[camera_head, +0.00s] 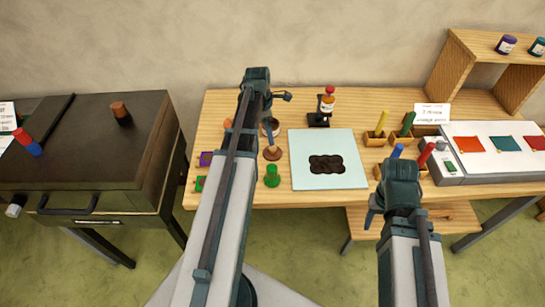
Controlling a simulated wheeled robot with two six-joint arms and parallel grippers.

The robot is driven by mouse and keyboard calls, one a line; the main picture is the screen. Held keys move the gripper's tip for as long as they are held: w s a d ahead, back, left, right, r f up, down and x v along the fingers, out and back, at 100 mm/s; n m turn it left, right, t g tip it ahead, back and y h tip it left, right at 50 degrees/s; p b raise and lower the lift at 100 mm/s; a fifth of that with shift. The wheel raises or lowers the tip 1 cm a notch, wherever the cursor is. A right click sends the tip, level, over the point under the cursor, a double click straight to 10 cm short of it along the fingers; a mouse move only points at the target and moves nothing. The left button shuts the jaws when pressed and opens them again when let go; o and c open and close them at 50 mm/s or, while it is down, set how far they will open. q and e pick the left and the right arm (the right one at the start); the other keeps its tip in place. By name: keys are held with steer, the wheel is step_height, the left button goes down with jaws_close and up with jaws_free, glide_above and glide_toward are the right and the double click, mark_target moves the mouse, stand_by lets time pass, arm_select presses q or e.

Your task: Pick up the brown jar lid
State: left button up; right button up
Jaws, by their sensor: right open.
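A small round brown piece (272,153) lies on the wooden table just left of the pale mat; it may be the brown jar lid, but I cannot tell for sure. My right gripper (371,217) is open at the table's front edge, right of the mat and apart from the brown piece.
A pale mat (306,146) carries a dark lobed piece (327,164). A green piece (272,176) stands left of it, and a red-capped bottle (327,102) behind. Small wooden holders (375,139) and a grey panel tray (475,174) are right. A dark cabinet (70,160) stands left.

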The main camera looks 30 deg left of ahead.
mark_target(273, 147)
arm_select(q)
steer(key=f+b, duration=0.2)
steer(key=f, duration=0.1)
steer(key=f+b, duration=0.1)
steer(key=f, duration=0.1)
steer(key=shift+w+d+b, duration=0.2)
steer(key=shift+d+b, duration=0.05)
steer(key=shift+b, duration=0.1)
steer(key=f+b, duration=0.5)
steer(key=shift+w+d+f, duration=0.1)
steer(key=shift+w+d, duration=0.2)
steer(key=shift+d, duration=0.1)
steer(key=c, duration=1)
steer(key=shift+r, duration=0.2)
